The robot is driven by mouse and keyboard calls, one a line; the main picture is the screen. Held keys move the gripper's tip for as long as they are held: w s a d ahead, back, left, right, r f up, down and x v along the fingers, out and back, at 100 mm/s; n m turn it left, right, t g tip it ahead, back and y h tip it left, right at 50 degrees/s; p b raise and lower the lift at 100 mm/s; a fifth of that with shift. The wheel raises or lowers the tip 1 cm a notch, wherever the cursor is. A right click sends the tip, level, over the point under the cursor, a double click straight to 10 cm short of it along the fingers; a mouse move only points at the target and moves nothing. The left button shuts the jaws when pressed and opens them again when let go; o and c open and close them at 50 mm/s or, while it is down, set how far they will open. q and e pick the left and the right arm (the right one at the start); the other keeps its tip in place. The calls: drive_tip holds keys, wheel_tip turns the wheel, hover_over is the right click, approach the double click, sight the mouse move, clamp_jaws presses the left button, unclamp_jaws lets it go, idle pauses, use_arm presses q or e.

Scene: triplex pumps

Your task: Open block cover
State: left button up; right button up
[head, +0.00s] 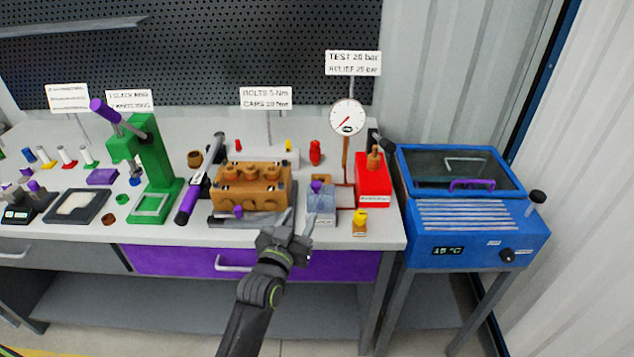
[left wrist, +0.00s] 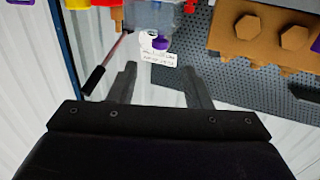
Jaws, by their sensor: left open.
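My left gripper (head: 297,226) is open and empty at the table's front edge, just in front of the brown pump block and a small grey see-through box. In the left wrist view my open fingers (left wrist: 160,88) point toward the grey box (left wrist: 150,15) with its purple knob (left wrist: 159,43); both stand beyond the fingertips, apart from them. In the head view the grey box (head: 321,205) carries the purple knob (head: 316,187) and stands right of the brown block (head: 250,188). I cannot tell which part is the block cover. My right gripper is not in view.
A red tank (head: 372,182) and a gauge (head: 348,117) stand behind and right of the grey box. A green press (head: 155,170) stands to the left. A blue bath (head: 470,235) with a lidded window is at the right.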

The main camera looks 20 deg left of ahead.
sight(314, 190)
use_arm(q)
drive_tip(key=w, duration=1.1)
drive_tip(key=shift+w+d+f, duration=0.1)
drive_tip(key=shift+w+d, duration=0.05)
drive_tip(key=shift+w, duration=0.6)
drive_tip(key=shift+c, duration=0.3)
clamp_jaws()
